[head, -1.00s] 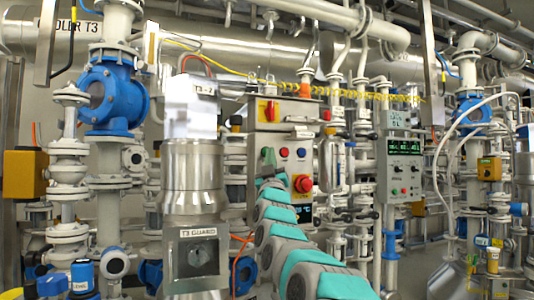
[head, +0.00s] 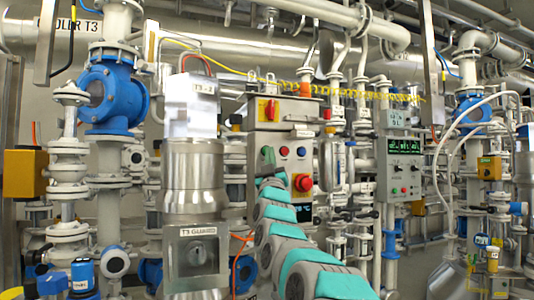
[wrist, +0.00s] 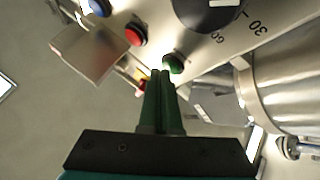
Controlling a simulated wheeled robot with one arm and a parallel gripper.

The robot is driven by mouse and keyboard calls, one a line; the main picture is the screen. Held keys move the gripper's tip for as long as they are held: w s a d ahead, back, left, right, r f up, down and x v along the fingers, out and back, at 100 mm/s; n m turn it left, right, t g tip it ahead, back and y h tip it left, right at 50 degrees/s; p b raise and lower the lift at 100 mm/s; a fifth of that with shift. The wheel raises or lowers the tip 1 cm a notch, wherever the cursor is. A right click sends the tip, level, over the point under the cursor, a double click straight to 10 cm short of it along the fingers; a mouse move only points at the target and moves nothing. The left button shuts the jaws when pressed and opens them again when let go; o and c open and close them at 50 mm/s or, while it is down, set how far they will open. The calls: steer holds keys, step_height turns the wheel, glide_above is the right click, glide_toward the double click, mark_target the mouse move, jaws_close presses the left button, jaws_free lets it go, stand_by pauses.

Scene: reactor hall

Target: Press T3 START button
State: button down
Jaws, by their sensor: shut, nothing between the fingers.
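The grey control box (head: 284,140) carries a row of small buttons, with a red button (head: 284,151) and a blue button (head: 301,152) clear in the head view. In the wrist view a green button (wrist: 173,64) sits beside the red button (wrist: 136,35) and the blue button (wrist: 99,7). No START label is readable. My gripper (wrist: 160,74) is shut and empty, its fingertips right by the green button's lower edge; I cannot tell whether they touch.
A large red emergency knob (head: 302,182) sits lower on the box, close to my arm. A red-and-yellow switch (head: 268,109) is above the buttons. A second panel (head: 402,165) is to the right.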

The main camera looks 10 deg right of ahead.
steer(key=shift+s+d, duration=0.1)
steer(key=shift+s, duration=0.5)
steer(key=shift+s+d+b, duration=0.25)
steer(key=shift+s+b, duration=0.4)
steer(key=shift+s, duration=0.6)
steer(key=shift+s+d+b, duration=0.25)
steer(key=shift+s+b, duration=0.4)
steer(key=shift+s, duration=0.55)
steer(key=shift+f, duration=0.1)
